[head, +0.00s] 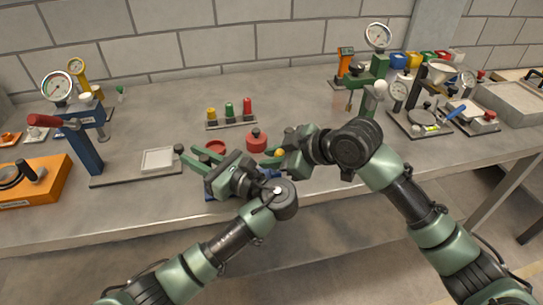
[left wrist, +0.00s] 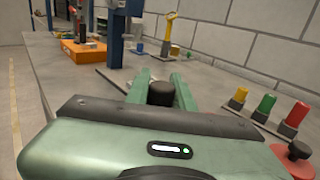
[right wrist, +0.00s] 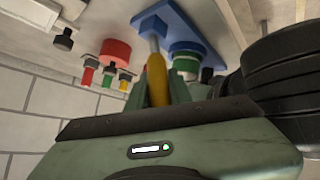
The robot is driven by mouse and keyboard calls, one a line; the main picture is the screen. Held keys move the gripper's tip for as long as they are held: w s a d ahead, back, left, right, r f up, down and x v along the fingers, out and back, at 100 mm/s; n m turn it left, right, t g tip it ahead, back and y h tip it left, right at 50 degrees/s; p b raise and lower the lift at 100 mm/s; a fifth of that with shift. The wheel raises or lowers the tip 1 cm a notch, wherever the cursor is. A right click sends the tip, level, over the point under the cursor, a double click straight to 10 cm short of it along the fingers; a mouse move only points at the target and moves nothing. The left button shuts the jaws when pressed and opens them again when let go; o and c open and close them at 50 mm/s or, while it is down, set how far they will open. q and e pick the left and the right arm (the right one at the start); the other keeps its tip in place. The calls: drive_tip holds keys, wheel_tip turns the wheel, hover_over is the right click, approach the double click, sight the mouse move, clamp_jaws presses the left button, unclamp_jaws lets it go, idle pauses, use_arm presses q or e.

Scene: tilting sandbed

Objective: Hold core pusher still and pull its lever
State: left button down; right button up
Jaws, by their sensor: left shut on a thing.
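A device with a blue base (right wrist: 185,28), a green-and-white body and a yellow lever (right wrist: 156,78) looks like the core pusher; in the head view my left gripper and arm mostly hide it. My left gripper (head: 190,160) is shut on a black knob (left wrist: 160,93), between its green fingers in the left wrist view. I cannot tell whether this knob belongs to the core pusher. My right gripper (head: 273,157) has its fingers on either side of the yellow lever, whose tip (head: 279,152) shows in the head view; whether they grip it is unclear.
A red knobbed piece (head: 257,142) and a rack of coloured pegs (head: 230,120) stand behind the grippers. A blue press (head: 86,145) with a red lever and an orange box (head: 50,180) are at left. Gauges and fixtures crowd the right. The table's front edge is close.

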drive_tip(key=o, duration=0.3)
drive_tip(key=shift+d+r, duration=0.1)
drive_tip(key=v, duration=1.2)
